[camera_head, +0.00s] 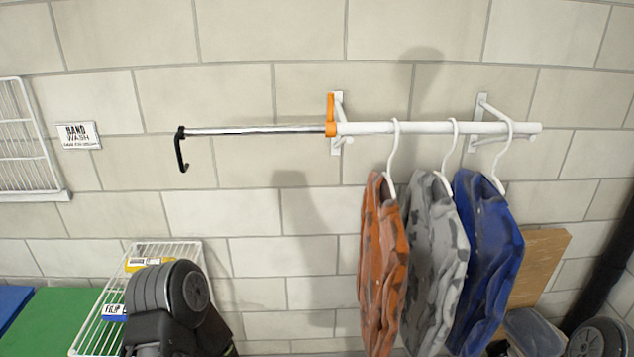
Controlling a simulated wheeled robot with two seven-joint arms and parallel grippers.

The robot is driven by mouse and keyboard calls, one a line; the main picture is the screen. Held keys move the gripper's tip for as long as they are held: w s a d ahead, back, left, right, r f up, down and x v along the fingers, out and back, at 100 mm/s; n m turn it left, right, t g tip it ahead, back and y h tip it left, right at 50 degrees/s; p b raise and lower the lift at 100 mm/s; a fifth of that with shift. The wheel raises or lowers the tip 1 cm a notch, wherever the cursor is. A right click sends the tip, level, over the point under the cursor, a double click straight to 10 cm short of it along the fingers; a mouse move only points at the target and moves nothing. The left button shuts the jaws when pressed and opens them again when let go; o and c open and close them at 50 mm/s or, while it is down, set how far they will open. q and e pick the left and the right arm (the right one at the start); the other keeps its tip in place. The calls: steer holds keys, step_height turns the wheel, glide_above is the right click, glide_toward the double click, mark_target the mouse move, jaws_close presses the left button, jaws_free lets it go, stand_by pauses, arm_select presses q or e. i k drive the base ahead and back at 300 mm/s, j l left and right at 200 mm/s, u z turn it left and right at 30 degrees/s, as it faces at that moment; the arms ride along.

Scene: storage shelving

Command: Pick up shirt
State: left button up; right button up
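Three shirts hang side by side on white hangers from a white wall rail (430,128). The orange shirt (382,265) with dark patches is on the left. The grey patterned shirt (433,265) is in the middle. The blue shirt (487,255) is on the right. The shirts are seen partly edge-on, and the lower hems are near or past the bottom edge. Dark parts of my arms show at the lower left and in the lower right corner. Neither gripper's fingers show, and nothing of mine touches the shirts.
A thin metal rod (260,131) with a black hook end (181,150) extends left from the rail's orange collar (331,128). A white wire rack (90,320) and green surface (45,320) are lower left. A wooden board (540,265) and clear container (533,330) are lower right.

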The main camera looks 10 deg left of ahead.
mark_target(382, 280)
steer(key=k+l, duration=0.1)
steer(key=l, duration=0.5)
steer(key=k+l+z, duration=0.1)
steer(key=l, duration=1.1)
steer(key=k+z, duration=0.05)
